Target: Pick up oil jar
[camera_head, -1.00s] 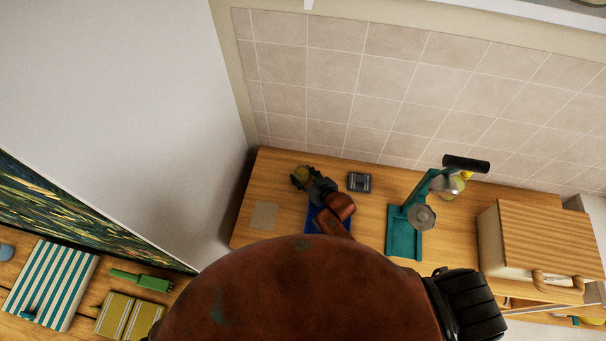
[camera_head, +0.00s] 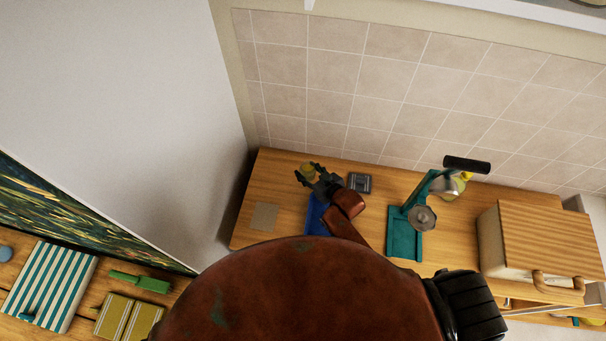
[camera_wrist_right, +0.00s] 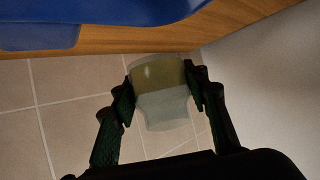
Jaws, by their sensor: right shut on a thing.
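The oil jar (camera_wrist_right: 158,82) is a clear glass jar with yellow-green oil in it. In the right wrist view it sits between the two dark fingers of my right gripper (camera_wrist_right: 160,92), which is shut on its sides. In the head view the jar (camera_head: 307,170) is small, at the tip of my right gripper (camera_head: 308,176), over the back left of the wooden counter. I cannot tell from the head view how high it is above the counter. My left gripper is not in view.
A blue tray (camera_head: 315,215) lies near my right gripper. A small grey box (camera_head: 359,183) is right of it, then a teal stand (camera_head: 404,240) and a wooden bread box (camera_head: 545,240). A beige square (camera_head: 264,216) lies left. The tiled wall (camera_head: 390,90) is behind.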

